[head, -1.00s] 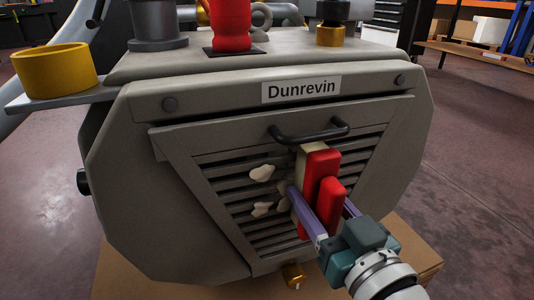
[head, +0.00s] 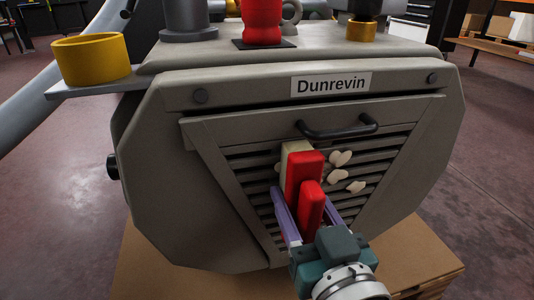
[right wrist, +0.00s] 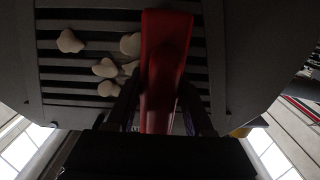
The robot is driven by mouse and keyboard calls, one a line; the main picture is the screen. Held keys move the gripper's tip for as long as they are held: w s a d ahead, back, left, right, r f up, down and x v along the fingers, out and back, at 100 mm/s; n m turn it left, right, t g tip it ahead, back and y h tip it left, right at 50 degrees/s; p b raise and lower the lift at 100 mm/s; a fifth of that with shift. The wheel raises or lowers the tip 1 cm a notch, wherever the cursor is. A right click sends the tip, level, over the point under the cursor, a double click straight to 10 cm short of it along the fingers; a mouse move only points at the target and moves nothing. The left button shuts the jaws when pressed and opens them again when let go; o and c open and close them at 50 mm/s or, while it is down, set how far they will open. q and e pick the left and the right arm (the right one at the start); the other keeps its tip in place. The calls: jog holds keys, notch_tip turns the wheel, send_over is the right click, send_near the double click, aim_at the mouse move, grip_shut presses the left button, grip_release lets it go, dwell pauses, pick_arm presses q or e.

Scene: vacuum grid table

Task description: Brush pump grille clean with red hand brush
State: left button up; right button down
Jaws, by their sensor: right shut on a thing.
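The pump (head: 150,190) is a large grey housing labelled Dunrevin. Its slatted grille (head: 385,168) is on the sloping front, below a black handle. The red hand brush (head: 303,165) stands upright before the grille, its cream bristle side facing the slats. My right gripper (head: 305,207) is shut on the brush, purple fingers on either side. Pale clumps (head: 340,158) lie on the slats right of the brush; several clumps (right wrist: 104,68) show left of the brush in the right wrist view. The brush hides the slats behind it. My left gripper is out of view.
A yellow ring-shaped cup (head: 92,72) sits on a side plate at the left. A red fitting (head: 262,22) stands on top of the pump. The pump rests on a brown base (head: 150,275). Open floor (head: 490,190) lies to the right.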

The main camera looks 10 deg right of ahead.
aim_at(376, 158)
notch_tip(376, 158, up, 2)
jog(key=shift+r+p, duration=0.1)
jog(key=shift+p, duration=0.7)
jog(key=shift+w+d+r, duration=0.1)
jog(key=shift+d, duration=1.65)
jog(key=shift+w+d+p, duration=0.1)
jog(key=shift+d+p, duration=0.2)
jog(key=shift+d, duration=1.95)
jog(key=shift+w+d, duration=0.1)
jog(key=shift+d, duration=2.9)
jog(key=shift+a+f, duration=0.1)
jog(key=shift+f, duration=0.1)
